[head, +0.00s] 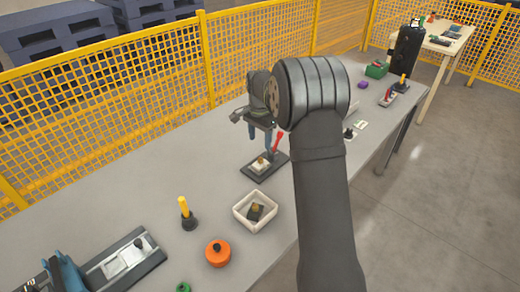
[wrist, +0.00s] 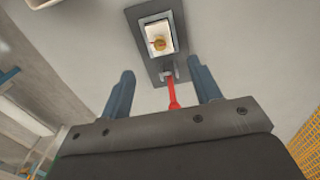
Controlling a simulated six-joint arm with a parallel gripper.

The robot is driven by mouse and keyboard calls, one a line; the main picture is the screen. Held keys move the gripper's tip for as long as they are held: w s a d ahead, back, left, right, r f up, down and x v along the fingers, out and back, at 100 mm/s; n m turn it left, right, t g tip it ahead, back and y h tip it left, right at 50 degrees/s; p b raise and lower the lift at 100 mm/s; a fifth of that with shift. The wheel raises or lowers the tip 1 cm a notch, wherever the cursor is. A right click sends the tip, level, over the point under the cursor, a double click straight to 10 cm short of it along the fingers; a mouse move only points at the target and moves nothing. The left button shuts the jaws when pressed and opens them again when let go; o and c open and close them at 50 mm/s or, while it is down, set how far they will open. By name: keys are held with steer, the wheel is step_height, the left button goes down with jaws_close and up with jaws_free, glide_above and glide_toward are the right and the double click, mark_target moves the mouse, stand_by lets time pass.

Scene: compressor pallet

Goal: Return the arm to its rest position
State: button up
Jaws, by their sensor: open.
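My gripper (wrist: 163,85) is open and empty, its two blue fingers apart in the wrist view. In the head view my gripper (head: 261,136) hangs over the grey table, beside a dark fixture (head: 252,174) with a light square holding a small brass-coloured part. A red lever (head: 277,142) stands up from the fixture's far end. In the wrist view the red lever (wrist: 172,95) shows between the fingers, and the fixture (wrist: 140,22) lies beyond them. I cannot tell whether a finger touches the lever. My arm partly hides the table.
On the table (head: 130,205) are a white bin (head: 240,217) with a dark part inside, an orange round piece (head: 218,253), a yellow-handled tool (head: 184,211) and a long fixture (head: 130,262). A green box (head: 377,69) stands farther back. A yellow mesh fence (head: 110,95) runs behind.

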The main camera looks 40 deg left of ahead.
mark_target(260, 159)
steer(key=shift+r, duration=0.9)
steer(key=shift+f, duration=0.1)
step_height(260, 159, down, 12)
steer(key=shift+f, duration=0.1)
steer(key=shift+r, duration=2)
steer(key=shift+f, duration=0.1)
